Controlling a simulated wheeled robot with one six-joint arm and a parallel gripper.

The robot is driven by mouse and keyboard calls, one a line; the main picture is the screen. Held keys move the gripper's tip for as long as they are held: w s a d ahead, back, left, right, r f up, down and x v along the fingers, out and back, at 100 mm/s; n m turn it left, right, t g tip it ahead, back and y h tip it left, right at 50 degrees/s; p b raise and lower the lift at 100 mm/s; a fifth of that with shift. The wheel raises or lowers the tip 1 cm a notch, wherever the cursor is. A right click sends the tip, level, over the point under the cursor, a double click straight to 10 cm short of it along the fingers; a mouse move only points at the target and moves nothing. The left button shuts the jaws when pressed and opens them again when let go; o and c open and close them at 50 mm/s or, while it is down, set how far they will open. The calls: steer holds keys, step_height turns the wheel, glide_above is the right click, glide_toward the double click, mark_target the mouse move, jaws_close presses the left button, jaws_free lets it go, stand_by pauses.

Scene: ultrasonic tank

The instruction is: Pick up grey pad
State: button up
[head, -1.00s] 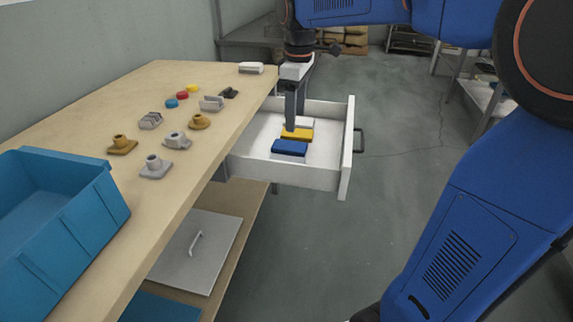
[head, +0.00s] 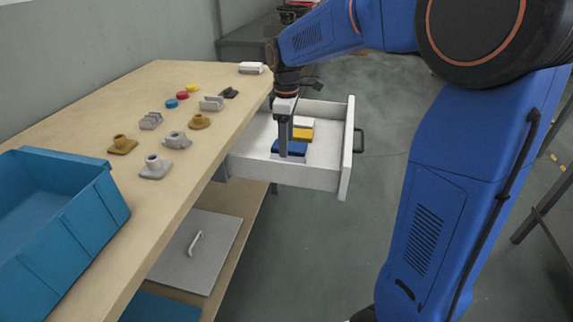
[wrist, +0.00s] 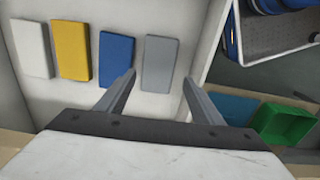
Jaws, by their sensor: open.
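The grey pad (wrist: 159,63) lies flat in the open white drawer, at the right end of a row of pads in the wrist view. In the head view a strip of it (head: 297,158) shows in front of the blue pad, partly hidden by my gripper. My gripper (wrist: 159,78) is open and empty and points down into the drawer. In the wrist view its fingertips appear on either side of the grey pad, the left one near the blue pad. In the head view my gripper (head: 283,155) is over the near end of the row. I cannot tell its exact height above the pad.
A blue pad (wrist: 116,60), a yellow pad (wrist: 72,50) and a white pad (wrist: 32,49) lie beside the grey one. The drawer wall (head: 345,165) is close by. The workbench (head: 100,190) holds several small parts and a blue bin (head: 60,240).

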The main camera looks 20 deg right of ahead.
steer(key=shift+w+d+f, duration=0.1)
steer(key=shift+w+f, duration=0.05)
steer(key=shift+f, duration=3.3)
steer(key=c, duration=0.8)
